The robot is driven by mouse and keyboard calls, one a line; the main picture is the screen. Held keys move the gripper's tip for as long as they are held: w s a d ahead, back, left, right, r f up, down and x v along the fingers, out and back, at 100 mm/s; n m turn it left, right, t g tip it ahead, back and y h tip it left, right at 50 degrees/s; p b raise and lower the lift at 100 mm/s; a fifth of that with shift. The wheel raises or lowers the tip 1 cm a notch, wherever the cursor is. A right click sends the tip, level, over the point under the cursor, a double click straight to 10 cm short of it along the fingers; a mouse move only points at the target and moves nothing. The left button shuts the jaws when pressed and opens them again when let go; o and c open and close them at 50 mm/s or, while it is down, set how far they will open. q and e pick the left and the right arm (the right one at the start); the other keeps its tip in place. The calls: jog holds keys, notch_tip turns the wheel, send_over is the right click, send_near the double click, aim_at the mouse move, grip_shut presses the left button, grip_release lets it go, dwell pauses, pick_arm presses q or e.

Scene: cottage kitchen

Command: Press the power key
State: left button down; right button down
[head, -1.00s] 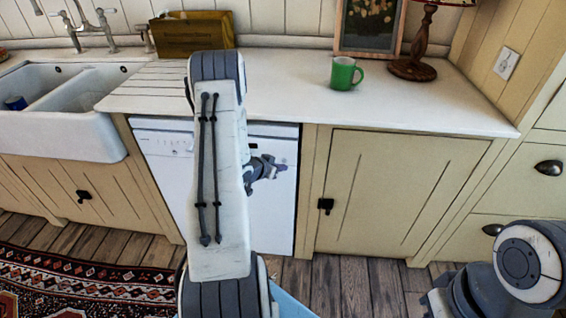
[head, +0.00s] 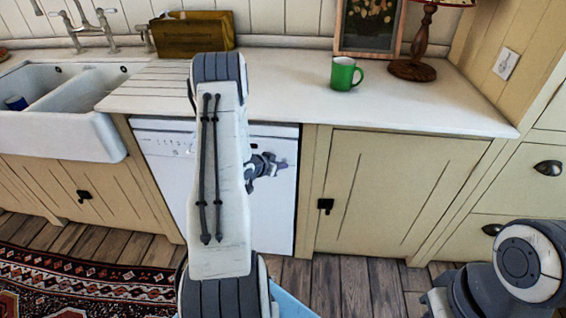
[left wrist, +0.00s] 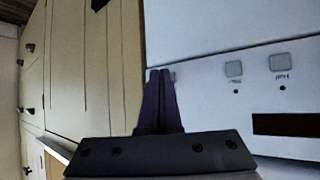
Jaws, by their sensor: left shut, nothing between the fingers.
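The white dishwasher (head: 274,215) stands under the counter, partly hidden by my left arm. In the left wrist view its control panel (left wrist: 210,105) shows two grey keys, one nearer (left wrist: 234,69) and one farther right (left wrist: 281,62), each with a small dark dot below. Their labels are too small to read. A small grey edge, perhaps another key (left wrist: 173,76), shows beside my fingertips, mostly hidden by them. My left gripper (head: 283,165) is shut and empty, its tips (left wrist: 160,72) at the panel's left end. I cannot tell whether they touch it. My right gripper is out of view.
A dark display (left wrist: 288,124) lies on the panel. A cream cupboard (head: 400,190) adjoins the dishwasher on the right. On the counter (head: 290,80) above stand a green mug (head: 343,75) and a lamp (head: 415,68). The sink (head: 70,130) is at the left.

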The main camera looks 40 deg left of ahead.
pick_arm(q)
jog(key=shift+w, duration=0.1)
dwell(0.3)
jog(key=shift+s+d, duration=0.25)
jog(key=shift+s, duration=0.3)
jog(key=s+d, duration=0.2)
jog(key=s, duration=0.1)
jog(key=s+d, duration=0.1)
jog(key=s, duration=0.1)
jog(key=shift+d, duration=0.1)
dwell(0.6)
